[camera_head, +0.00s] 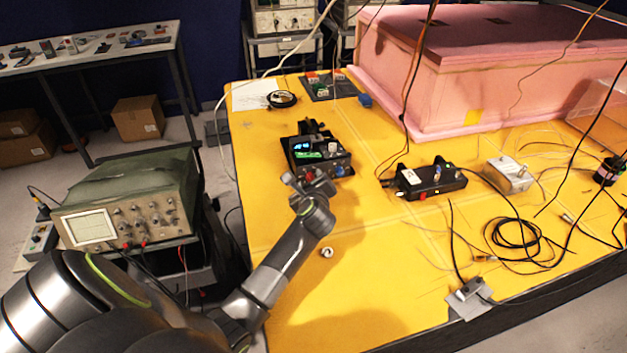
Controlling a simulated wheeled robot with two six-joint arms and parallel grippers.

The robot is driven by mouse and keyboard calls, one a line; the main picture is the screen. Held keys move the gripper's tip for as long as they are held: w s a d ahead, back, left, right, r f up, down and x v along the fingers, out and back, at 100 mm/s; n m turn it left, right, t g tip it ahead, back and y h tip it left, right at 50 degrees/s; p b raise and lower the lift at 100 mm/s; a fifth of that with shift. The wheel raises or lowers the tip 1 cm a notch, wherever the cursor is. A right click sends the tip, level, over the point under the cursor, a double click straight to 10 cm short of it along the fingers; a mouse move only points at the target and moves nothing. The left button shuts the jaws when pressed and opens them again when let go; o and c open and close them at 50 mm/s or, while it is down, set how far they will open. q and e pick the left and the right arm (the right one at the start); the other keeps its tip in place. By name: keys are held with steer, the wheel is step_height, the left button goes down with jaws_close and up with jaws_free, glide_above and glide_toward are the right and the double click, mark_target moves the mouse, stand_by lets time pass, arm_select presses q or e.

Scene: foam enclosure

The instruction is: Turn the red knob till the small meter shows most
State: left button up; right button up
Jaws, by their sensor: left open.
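A small black instrument (320,153) with a blue lit display and a green panel stands on the yellow table. It has a pale knob on top and small red and blue parts along its front edge. The red part (323,171) is tiny and partly behind my gripper, so I cannot tell if it is the red knob. My left gripper (307,181) is open and empty, just in front of this instrument. A black box (430,181) further right carries a small pale face (411,177), perhaps the small meter; its reading is too small to see. My right gripper is not in view.
A large pink foam block (450,85) fills the back right. A grey metal box (508,175), loose cables and a black coil (515,238) lie to the right. A small white ring (327,252) lies near my left arm. An oscilloscope (125,205) stands at left.

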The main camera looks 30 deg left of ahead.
arm_select(q)
steer(key=shift+s, duration=0.1)
steer(key=shift+c, duration=1.1)
jaws_close()
